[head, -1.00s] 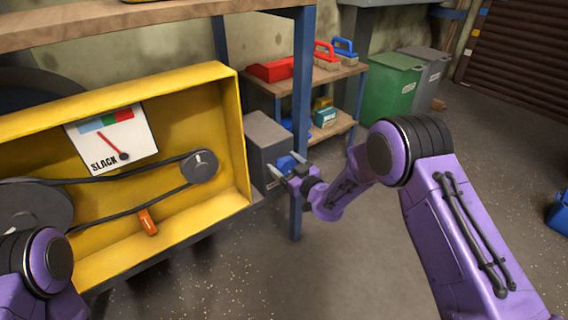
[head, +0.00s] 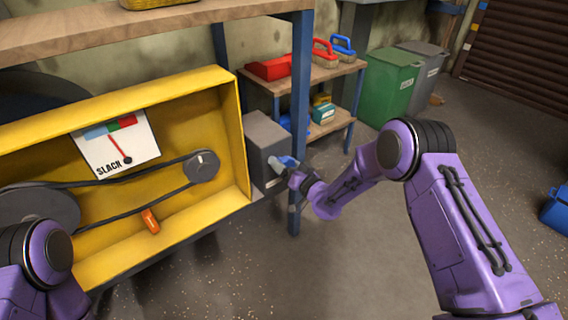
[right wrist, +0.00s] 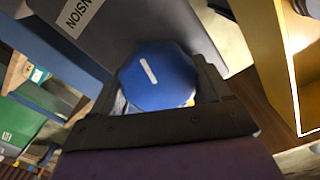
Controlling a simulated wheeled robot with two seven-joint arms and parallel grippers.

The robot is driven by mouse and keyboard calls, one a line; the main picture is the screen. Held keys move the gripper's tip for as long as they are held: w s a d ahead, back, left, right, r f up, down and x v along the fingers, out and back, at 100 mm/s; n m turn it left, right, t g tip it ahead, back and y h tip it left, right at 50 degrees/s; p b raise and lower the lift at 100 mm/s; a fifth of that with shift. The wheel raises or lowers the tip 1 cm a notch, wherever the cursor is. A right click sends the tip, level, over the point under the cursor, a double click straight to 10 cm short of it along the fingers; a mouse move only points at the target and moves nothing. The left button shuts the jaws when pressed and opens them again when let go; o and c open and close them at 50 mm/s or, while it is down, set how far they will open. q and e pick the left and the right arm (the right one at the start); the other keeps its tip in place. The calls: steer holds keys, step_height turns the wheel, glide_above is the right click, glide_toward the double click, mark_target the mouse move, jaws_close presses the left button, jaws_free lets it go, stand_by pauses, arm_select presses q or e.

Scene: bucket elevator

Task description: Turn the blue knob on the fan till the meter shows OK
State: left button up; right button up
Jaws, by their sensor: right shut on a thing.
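The blue knob (right wrist: 152,72) sits on the side of a grey box (head: 262,140) beside the yellow housing. A white line marks its face, and a label partly reading "NSION" (right wrist: 79,12) is next to it. My right gripper (head: 284,170) is shut on the knob, with a dark finger on each side in the right wrist view (right wrist: 160,85). The meter (head: 118,146) in the housing shows the word SLACK. Its red needle leans up and left, below the blue and green bands. No fan shows as such. My left gripper is out of view.
The yellow housing (head: 243,150) holds belt pulleys (head: 201,166) and an orange part (head: 150,220). A blue post (head: 300,100) stands close to my right gripper. The floor at right is mostly clear.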

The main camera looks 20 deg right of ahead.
steer(key=shift+s+f, duration=0.1)
steer(key=shift+f, duration=0.1)
steer(key=o, duration=1)
steer(key=shift+r, duration=0.15)
steer(key=shift+c, duration=0.2)
steer(key=p+v, duration=0.1)
steer(key=v, duration=0.9)
steer(key=shift+s+p, duration=0.25)
steer(key=shift+p, duration=0.15)
steer(key=shift+d, duration=0.1)
